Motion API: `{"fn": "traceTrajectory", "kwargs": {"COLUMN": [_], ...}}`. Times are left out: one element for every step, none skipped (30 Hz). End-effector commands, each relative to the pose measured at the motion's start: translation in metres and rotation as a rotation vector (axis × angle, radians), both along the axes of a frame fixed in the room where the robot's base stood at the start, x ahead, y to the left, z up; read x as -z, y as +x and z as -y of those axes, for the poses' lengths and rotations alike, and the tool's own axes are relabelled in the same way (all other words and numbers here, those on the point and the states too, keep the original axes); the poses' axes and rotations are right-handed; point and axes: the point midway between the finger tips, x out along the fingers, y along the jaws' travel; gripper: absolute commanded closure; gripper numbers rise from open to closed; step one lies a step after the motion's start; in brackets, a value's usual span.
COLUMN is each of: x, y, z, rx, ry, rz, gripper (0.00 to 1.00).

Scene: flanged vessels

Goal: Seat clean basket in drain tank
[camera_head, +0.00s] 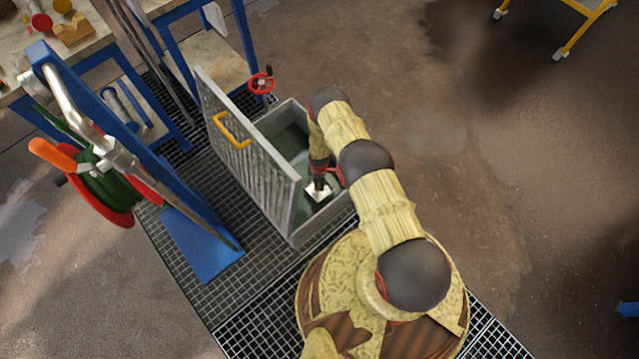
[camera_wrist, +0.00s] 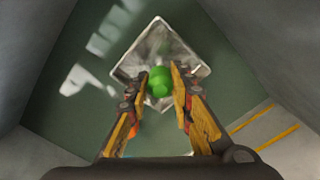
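The basket (camera_head: 318,193) is a small, square, shiny metal pan, inside the grey drain tank (camera_head: 328,225) in the head view. In the wrist view the basket (camera_wrist: 190,55) lies turned like a diamond, with a round green knob (camera_wrist: 159,81) over its near part. My gripper (camera_head: 319,180) reaches down into the tank. In the wrist view my gripper's fingers (camera_wrist: 160,73) close on the knob from both sides. The tank's green inner floor (camera_wrist: 65,105) shows around the basket. I cannot tell whether the basket touches that floor.
The tank's ribbed lid (camera_head: 250,150), with a yellow handle (camera_head: 232,130), stands open on the left. A red handwheel (camera_head: 261,82) is behind the tank. A blue post (camera_head: 95,110) with a hose reel (camera_head: 105,185) stands farther left. Open floor lies to the right.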

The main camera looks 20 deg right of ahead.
Motion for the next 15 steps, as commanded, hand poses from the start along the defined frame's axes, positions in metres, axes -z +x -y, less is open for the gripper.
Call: {"fn": "traceTrajectory", "kwargs": {"x": [-0.0006,-0.0007,-0.0007,-0.0007,-0.0006,-0.0006,-0.0005,-0.0005,-0.0005,-0.0005,-0.0004,-0.0004,-0.0004,-0.0004,-0.0004], "y": [0.0009,0.0010,0.0009,0.0008,0.0007,0.0005,0.0005,0.0004,0.0004,0.0004,0.0003,0.0003,0.0003,0.0003,0.0002], "z": [0.0000,0.0000,0.0000,0.0000,-0.0001,0.0000,0.0000,0.0000,0.0001,0.0001,0.0000,0.0000,0.0000,0.0000,0.0000], "rx": [0.000,0.000,0.000,0.000,0.000,0.000,0.000,0.000,0.000,0.000,0.000,0.000,0.000,0.000,0.000], "ry": [0.000,0.000,0.000,0.000,0.000,0.000,0.000,0.000,0.000,0.000,0.000,0.000,0.000,0.000,0.000], "rz": [0.001,0.001,0.001,0.001,0.001,0.001,0.001,0.001,0.000,0.000,0.000,0.000,0.000,0.000,0.000], "gripper": [0.75,0.74,0.71,0.70,0.68,0.66,0.64,0.62,0.60,0.58,0.56,0.56,0.56,0.56,0.56]}}
